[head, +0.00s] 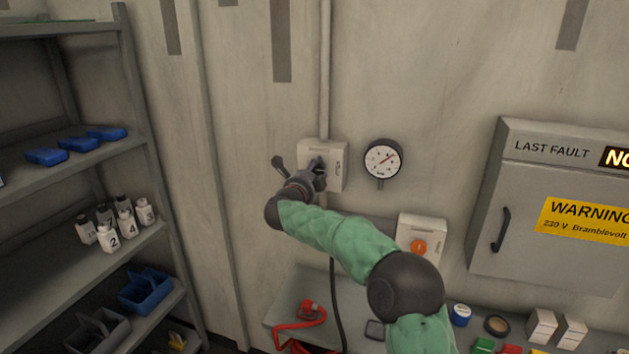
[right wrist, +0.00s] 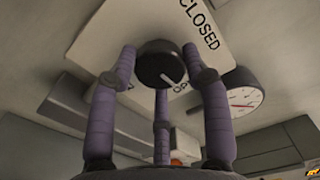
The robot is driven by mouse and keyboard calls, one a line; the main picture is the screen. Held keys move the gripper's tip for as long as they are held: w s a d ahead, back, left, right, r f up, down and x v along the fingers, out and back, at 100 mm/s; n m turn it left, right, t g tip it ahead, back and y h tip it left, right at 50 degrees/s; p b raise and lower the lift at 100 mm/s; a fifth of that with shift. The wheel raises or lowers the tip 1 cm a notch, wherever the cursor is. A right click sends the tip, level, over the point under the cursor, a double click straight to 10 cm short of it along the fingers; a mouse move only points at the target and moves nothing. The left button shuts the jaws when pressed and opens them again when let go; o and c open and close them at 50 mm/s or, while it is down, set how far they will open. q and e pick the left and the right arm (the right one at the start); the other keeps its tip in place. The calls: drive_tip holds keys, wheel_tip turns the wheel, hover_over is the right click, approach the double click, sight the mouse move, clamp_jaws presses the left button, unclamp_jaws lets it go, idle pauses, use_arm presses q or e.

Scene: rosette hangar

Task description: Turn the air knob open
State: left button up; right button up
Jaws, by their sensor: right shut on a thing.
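The air knob (right wrist: 160,64) is a round black knob on a white plate (right wrist: 222,40) marked "CLOSED", with a second label starting "OP" partly hidden. A pale pointer mark on the knob's face is turned toward the "OP" label. My right gripper (right wrist: 163,75) has its fingers around the knob and is shut on it. In the head view the right gripper (head: 318,172) is at the front of the pale wall box (head: 336,152) and covers the knob. My left gripper is not in view.
A round gauge (head: 383,160) with a red needle hangs right of the box. Below it is a white box with an orange button (head: 418,247). A grey cabinet (head: 550,215) is at the right, a shelf rack (head: 80,165) at the left. Small items lie on the bench below.

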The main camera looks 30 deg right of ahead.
drive_tip(key=shift+d+m+b, duration=0.1)
drive_tip(key=shift+m+b, duration=0.2)
drive_tip(key=shift+m, duration=0.1)
drive_tip(key=o, duration=1.2)
drive_tip(key=shift+s, duration=0.1)
drive_tip(key=shift+c, duration=0.2)
drive_tip(key=shift+s+a, duration=0.15)
drive_tip(key=shift+a, duration=0.15)
drive_tip(key=v, duration=1.1)
drive_tip(key=shift+s+a, duration=0.1)
